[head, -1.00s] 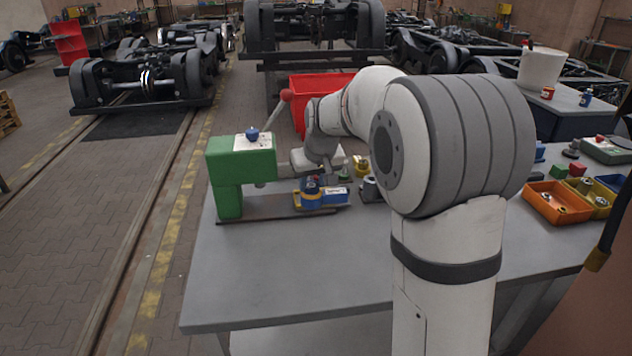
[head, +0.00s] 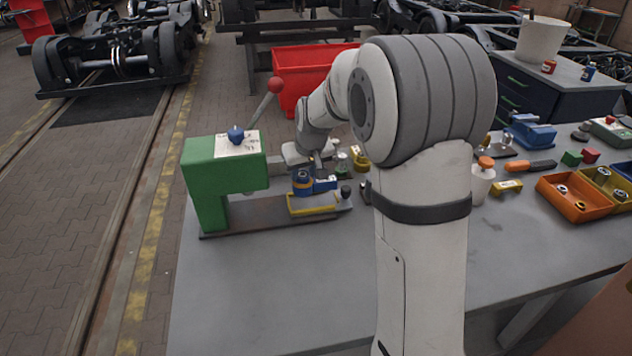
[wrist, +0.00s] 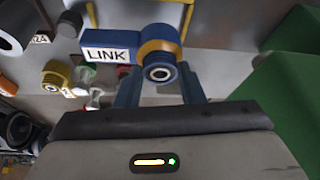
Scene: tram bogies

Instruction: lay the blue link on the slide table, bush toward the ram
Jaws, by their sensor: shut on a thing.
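The blue link (head: 324,183) is over the yellow-edged slide table (head: 312,209) on the bench. Its round bush end (wrist: 160,60), with a brown ring, is on the side toward the green press (head: 208,178). Its "LINK" label (wrist: 105,53) points away from the press. My gripper (wrist: 160,88) is shut on the round end, one finger on each side. In the head view my gripper (head: 303,166) is partly hidden behind my arm and the link. I cannot tell whether the link touches the table.
The press has a red-knobbed lever (head: 275,85). A black knob (head: 346,191) stands at the slide table's right end. A red bin (head: 300,75) is behind the bench. Orange (head: 575,205) and yellow trays lie at right. The front of the bench is clear.

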